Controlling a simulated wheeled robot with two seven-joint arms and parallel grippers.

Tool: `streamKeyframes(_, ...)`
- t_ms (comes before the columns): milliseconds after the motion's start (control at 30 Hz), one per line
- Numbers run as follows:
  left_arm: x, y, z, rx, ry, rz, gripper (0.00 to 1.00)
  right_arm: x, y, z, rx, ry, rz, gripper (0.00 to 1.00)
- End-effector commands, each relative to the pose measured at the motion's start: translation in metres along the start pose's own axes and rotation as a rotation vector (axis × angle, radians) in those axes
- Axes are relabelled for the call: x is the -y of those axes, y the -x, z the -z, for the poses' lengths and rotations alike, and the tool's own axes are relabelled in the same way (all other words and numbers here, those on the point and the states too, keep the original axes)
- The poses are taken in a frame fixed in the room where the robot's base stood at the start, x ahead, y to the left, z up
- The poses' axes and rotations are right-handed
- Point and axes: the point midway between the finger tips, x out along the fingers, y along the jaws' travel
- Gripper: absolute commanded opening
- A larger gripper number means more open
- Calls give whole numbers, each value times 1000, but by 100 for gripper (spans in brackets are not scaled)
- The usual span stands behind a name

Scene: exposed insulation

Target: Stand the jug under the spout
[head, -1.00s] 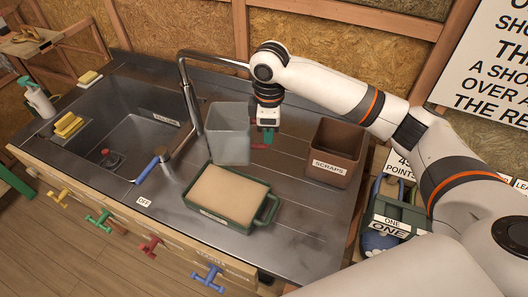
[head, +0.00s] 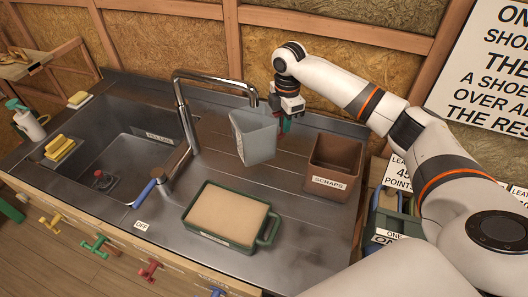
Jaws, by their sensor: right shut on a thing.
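The jug (head: 254,142) is a grey, see-through, square-sided vessel over the steel drainboard, right of the sink. It looks slightly tilted; I cannot tell whether its base touches the steel. My right gripper (head: 285,122) is shut on the jug at its right side, near a red part that is probably its handle, mostly hidden. The tall steel tap's spout (head: 253,98) arches to the right and ends in the picture just above the jug's far rim. Their distance in depth is unclear. A blue lever (head: 145,193) lies at the tap's foot. My left gripper is out of view.
A green tray with a beige filling (head: 228,212) lies in front of the jug. A brown scraps bin (head: 334,166) stands to the right. The sink basin (head: 135,160) is at left, with yellow sponges (head: 60,147) on its edge. Drainboard between tray and bin is clear.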

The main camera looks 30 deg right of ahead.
Motion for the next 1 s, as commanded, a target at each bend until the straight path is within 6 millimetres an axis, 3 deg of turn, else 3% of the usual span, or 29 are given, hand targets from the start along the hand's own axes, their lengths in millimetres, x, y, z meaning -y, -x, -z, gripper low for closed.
streamKeyframes(500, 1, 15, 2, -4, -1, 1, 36, -1, -70, -1, 0, 0, -2, 0)
streamKeyframes(967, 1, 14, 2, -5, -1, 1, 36, -1, -80, -1, 0, -1, 0, 0)
streamKeyframes(1000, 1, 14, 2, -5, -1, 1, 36, -1, -81, -1, 0, -1, 0, 17)
